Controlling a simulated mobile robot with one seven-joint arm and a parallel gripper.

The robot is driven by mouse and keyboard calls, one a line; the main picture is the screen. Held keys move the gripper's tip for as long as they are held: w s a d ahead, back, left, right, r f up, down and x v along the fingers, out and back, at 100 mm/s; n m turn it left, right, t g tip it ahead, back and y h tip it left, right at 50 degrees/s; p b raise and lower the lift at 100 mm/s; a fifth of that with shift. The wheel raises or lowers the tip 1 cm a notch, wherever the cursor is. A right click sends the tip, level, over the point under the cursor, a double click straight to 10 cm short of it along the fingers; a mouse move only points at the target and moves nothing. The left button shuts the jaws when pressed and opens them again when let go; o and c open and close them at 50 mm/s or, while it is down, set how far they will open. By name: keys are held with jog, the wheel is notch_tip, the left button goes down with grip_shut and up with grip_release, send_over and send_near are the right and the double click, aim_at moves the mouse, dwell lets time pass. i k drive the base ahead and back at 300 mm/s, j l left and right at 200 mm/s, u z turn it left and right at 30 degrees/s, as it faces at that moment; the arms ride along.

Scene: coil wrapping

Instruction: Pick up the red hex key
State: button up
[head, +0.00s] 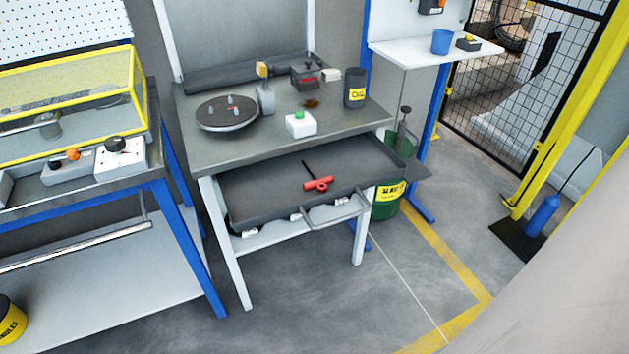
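The red hex key (319,184) lies in the open drawer tray (262,197) under the grey workbench. Its red T-shaped handle faces the front of the drawer, and its thin dark shaft points toward the back. Nothing covers it. The drawer is pulled out, with a grey bar handle (345,213) along its front right. My gripper is not in view.
The workbench top (250,152) above holds a round dark plate (226,113), a white box with a green button (300,124) and a black can (355,87). A green bin (386,200) stands right of the drawer. Floor in front is clear.

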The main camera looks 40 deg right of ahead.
aim_at(321, 183)
jog(key=j+z, duration=0.1)
jog(key=z, duration=0.6)
jog(key=i+j+z, duration=0.1)
jog(key=j+z, duration=0.15)
jog(key=i+j+z, duration=0.1)
jog(key=j+z, duration=0.15)
jog(key=i+j+z, duration=0.1)
jog(key=j+z, duration=0.25)
jog(key=j, duration=0.55)
jog(key=i+j, duration=0.1)
jog(key=j, duration=0.55)
jog(key=i, duration=0.55)
jog(key=z, duration=0.05)
